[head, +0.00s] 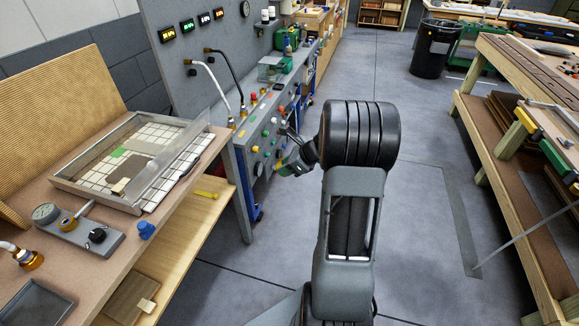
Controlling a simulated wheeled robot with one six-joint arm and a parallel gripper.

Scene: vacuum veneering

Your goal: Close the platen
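A grey-framed tray (68,187) lies on the left bench, with white tiles, a brown board and a small green piece inside. A clear panel (176,160) stands tilted up along its right side. A tan ribbed board (50,92) stands tilted up behind the tray at the left. I cannot tell which of these is the platen. My gripper (284,160) is beyond the bench's right end, in front of the grey control panel and apart from the tray. Its fingers are small and partly hidden by my wrist, so I cannot tell whether they are open.
A gauge and knob unit (80,229) and a blue knob (146,230) sit at the bench's front. The control panel (262,135) has several coloured buttons and hoses. A wooden rack (500,160) stands at right, a black bin (434,48) behind. The middle floor is clear.

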